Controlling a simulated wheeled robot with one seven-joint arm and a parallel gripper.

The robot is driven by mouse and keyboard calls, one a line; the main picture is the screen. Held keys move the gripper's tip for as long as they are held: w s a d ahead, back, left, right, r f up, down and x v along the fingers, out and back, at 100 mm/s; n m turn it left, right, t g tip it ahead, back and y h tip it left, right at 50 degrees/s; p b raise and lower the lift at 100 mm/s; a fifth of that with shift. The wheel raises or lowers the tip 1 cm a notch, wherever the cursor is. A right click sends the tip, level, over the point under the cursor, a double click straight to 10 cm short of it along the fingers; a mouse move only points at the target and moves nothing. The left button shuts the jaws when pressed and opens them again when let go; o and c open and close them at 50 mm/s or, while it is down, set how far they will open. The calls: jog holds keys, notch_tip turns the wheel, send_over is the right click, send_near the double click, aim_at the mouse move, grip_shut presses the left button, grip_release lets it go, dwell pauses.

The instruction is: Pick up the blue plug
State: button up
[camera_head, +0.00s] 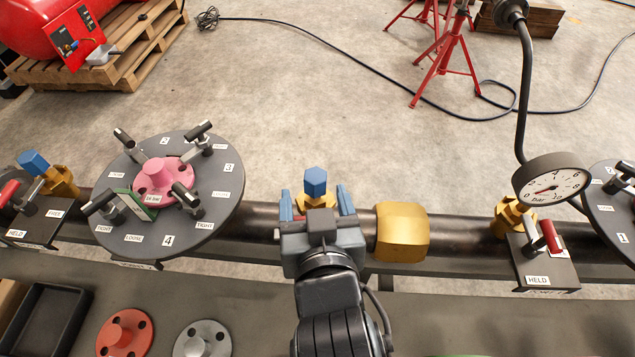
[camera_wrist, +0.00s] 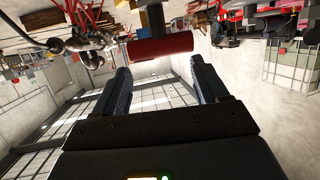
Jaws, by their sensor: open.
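A blue plug (camera_head: 315,182) with a faceted head stands upright on a brass fitting (camera_head: 318,201) on the dark pipe, at the middle of the head view. A second blue plug (camera_head: 33,162) sits tilted on another brass fitting at the far left. My gripper (camera_head: 315,204) is open, its two blue fingers to the left and right of the middle plug in the picture. I cannot tell whether the plug is level with the fingers in depth. In the wrist view the fingers (camera_wrist: 163,90) are apart, and no blue plug shows between them.
A round dark plate (camera_head: 222,168) with a pink flange and clamps stands left of my gripper. A large brass collar (camera_head: 402,232) is close on the right. A pressure gauge (camera_head: 551,184) hangs further right. A black tray (camera_head: 45,318) lies bottom left.

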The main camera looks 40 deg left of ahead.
aim_at(316, 179)
jog(key=shift+w+d+p+x, duration=0.15)
jog(key=shift+p+x, duration=0.1)
jog(key=shift+x, duration=1.1)
jog(key=shift+w+d+p+x, duration=0.15)
jog(key=shift+p+x, duration=0.1)
jog(key=shift+x, duration=1.1)
jog(key=shift+s, duration=0.1)
jog(key=c, duration=1.3)
